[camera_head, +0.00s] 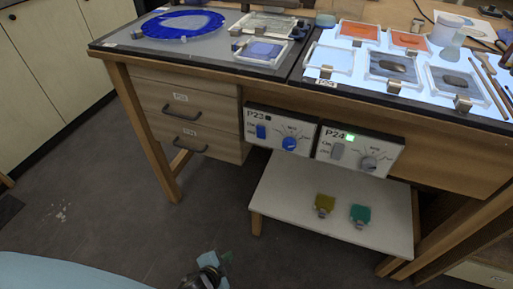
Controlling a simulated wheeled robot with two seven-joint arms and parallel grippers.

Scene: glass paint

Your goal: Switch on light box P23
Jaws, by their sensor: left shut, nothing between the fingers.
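The P23 control panel (279,129) hangs under the table's front edge. It has a blue rocker switch (261,131) on its left, a blue round knob (290,143) on its right and a small dark indicator (268,117) beside the label. The light box P23 surface (205,57) on the tabletop looks grey and unlit, with a blue disc (184,23) on it. My left gripper (217,259) is at the bottom of the view, low in front of the table and well away from the panel. It is shut and empty. My right gripper is not in view.
The P24 panel (358,149) hangs just right of P23, with its green indicator lit. Its light box (335,61) glows and holds framed glass pieces. A low white shelf (290,205) below carries two small coloured pieces. Drawers (183,113) stand left of the panels. The floor in front is clear.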

